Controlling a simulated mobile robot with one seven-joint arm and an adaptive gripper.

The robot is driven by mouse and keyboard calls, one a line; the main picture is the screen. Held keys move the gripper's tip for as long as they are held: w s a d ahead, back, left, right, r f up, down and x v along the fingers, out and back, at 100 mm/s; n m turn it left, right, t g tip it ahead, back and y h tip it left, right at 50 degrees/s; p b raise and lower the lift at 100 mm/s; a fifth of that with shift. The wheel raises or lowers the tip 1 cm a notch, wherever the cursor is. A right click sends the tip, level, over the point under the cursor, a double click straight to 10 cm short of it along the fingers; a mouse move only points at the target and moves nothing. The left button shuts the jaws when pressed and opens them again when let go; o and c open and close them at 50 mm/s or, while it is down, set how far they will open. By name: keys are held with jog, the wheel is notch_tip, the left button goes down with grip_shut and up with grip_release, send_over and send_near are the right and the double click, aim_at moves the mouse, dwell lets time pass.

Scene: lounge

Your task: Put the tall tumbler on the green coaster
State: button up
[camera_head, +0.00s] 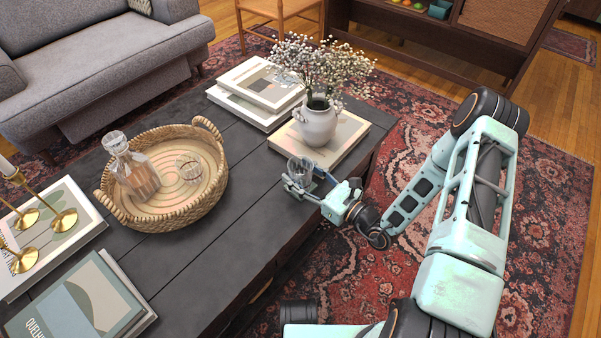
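A clear glass tumbler (300,169) stands upright near the right edge of the dark table, just in front of the book under the vase. My gripper (304,184) reaches in from the right, with its fingers around the lower part of this glass. I cannot tell whether the fingers press on it or stand a little apart. The base of the glass is hidden by the fingers. Another, shorter-looking clear glass (189,168) stands in the wicker tray. I cannot make out a green coaster in this view.
The round wicker tray (180,219) also holds a stoppered decanter (131,167). A white vase of flowers (317,124) stands on a book behind my gripper. The dark table (205,262) is bare between tray and gripper.

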jog(key=o, duration=0.3)
jog(key=shift+r, duration=0.1)
jog(key=shift+s+d+r, duration=0.1)
jog(key=shift+d, duration=0.05)
jog(key=p+v, duration=0.2)
jog(key=v, duration=0.9)
jog(key=shift+s+d, duration=0.25)
jog(key=shift+a+p, duration=0.1)
jog(key=shift+p, duration=0.25)
